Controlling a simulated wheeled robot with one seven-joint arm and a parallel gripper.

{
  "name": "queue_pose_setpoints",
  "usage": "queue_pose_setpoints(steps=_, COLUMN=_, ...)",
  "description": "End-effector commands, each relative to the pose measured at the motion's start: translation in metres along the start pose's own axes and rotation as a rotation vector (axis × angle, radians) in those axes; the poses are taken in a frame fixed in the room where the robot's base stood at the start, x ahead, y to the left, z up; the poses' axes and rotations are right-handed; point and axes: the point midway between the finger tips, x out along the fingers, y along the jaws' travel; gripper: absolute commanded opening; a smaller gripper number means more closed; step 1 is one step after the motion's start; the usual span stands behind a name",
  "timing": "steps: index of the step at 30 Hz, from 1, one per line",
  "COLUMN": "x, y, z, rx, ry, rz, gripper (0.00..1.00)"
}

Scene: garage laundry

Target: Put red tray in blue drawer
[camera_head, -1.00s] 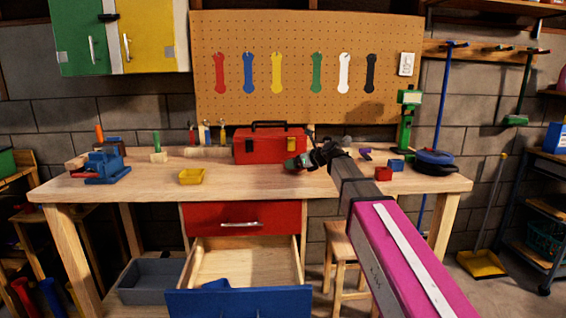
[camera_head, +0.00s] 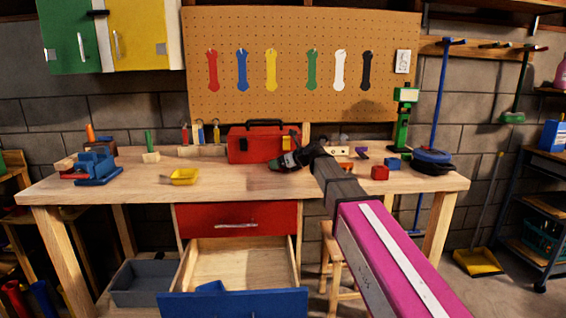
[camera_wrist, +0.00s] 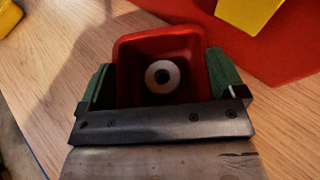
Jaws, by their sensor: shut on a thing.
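The red tray (camera_wrist: 160,47) is a small square-sided bin with a grey ring-shaped piece inside, seen in the wrist view. My gripper (camera_wrist: 160,85) is shut on it, with one green finger against each side. In the head view my gripper (camera_head: 285,162) is over the workbench, in front of the red toolbox; the tray itself is hard to make out there. The blue drawer (camera_head: 235,304) is pulled open under the bench, below the closed red drawer (camera_head: 236,219). A blue object (camera_head: 210,288) lies inside the blue drawer near its front.
The red toolbox (camera_head: 250,148) stands close behind my gripper. A yellow tray (camera_head: 184,177) and a blue vise (camera_head: 98,166) are on the bench's left. A small red box (camera_head: 380,173) is on the right. A stool (camera_head: 330,258) stands under the bench, right of the drawers.

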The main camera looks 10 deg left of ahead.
Motion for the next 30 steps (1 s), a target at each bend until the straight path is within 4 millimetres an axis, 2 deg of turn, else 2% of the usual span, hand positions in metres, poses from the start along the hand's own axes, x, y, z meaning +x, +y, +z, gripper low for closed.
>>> queue_pose_setpoints(steps=8, x=0.001, y=0.000, z=-0.003, rx=0.000, ry=0.000, rz=0.000, gripper=0.66)
queue_pose_setpoints(steps=9, x=0.001, y=0.000, z=-0.002, rx=-0.001, ry=0.000, rz=0.000, gripper=1.00)
queue_pose_setpoints(steps=19, x=-0.003, y=0.000, z=0.001, rx=0.000, ry=0.000, rz=0.000, gripper=1.00)
queue_pose_setpoints(steps=23, x=-0.021, y=0.001, z=0.000, rx=-0.001, ry=-0.001, rz=-0.001, gripper=1.00)
queue_pose_setpoints(steps=30, x=-0.070, y=0.001, z=0.000, rx=-0.001, ry=-0.001, rz=-0.002, gripper=1.00)
